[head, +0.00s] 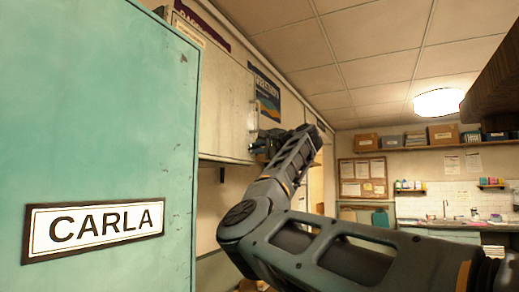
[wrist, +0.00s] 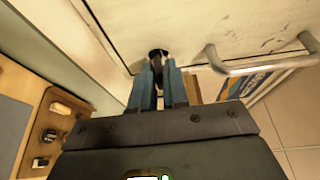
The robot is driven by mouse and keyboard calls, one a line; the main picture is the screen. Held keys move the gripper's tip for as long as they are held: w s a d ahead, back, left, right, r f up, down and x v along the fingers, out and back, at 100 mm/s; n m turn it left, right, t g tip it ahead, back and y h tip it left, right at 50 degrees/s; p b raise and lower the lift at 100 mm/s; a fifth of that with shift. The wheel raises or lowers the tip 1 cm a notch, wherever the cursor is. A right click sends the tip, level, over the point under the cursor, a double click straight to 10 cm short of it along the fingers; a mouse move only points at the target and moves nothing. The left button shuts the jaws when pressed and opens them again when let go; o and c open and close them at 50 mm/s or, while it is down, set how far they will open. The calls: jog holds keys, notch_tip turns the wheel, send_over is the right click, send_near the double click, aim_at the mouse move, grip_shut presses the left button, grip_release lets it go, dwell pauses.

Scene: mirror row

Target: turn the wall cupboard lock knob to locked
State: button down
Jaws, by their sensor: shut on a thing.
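The wall cupboard (head: 222,105) is a worn cream cabinet in the middle left of the head view; its door (wrist: 160,25) fills the top of the wrist view. The dark lock knob (wrist: 157,54) sits near the door's edge in the wrist view. My gripper (wrist: 158,66) has its blue-grey fingers shut on the knob, which is mostly hidden between the fingertips. In the head view my gripper (head: 260,146) is at the cupboard's lower right corner, and the knob is hidden there. I cannot tell which way the knob is turned.
A metal bar handle (wrist: 262,64) sticks out from the door just right of my fingers. A teal locker (head: 100,120) labelled CARLA stands close on the left. A shelf with boxes (head: 443,134) and a pinboard (head: 362,178) are on the far wall.

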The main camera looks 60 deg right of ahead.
jog(key=shift+f+n+b, duration=0.2)
jog(key=shift+n+b, duration=0.1)
jog(key=shift+b, duration=0.1)
jog(key=shift+d+f+n+t+y+b, duration=0.1)
jog(key=shift+n+t+y+b, duration=0.95)
jog(key=shift+n, duration=2.55)
jog(key=shift+d+r+n+t+y+b, duration=0.15)
jog(key=shift+n+t+y+b, duration=0.9)
jog(key=shift+n, duration=2.55)
jog(key=shift+d+f+n+t+y+b, duration=0.15)
jog(key=shift+n+t+y+b, duration=0.45)
jog(key=shift+n+y, duration=1.95)
jog(key=n+h, duration=0.1)
jog(key=n, duration=0.1)
jog(key=shift+n+h, duration=0.35)
jog(key=c, duration=1.2)
grip_release()
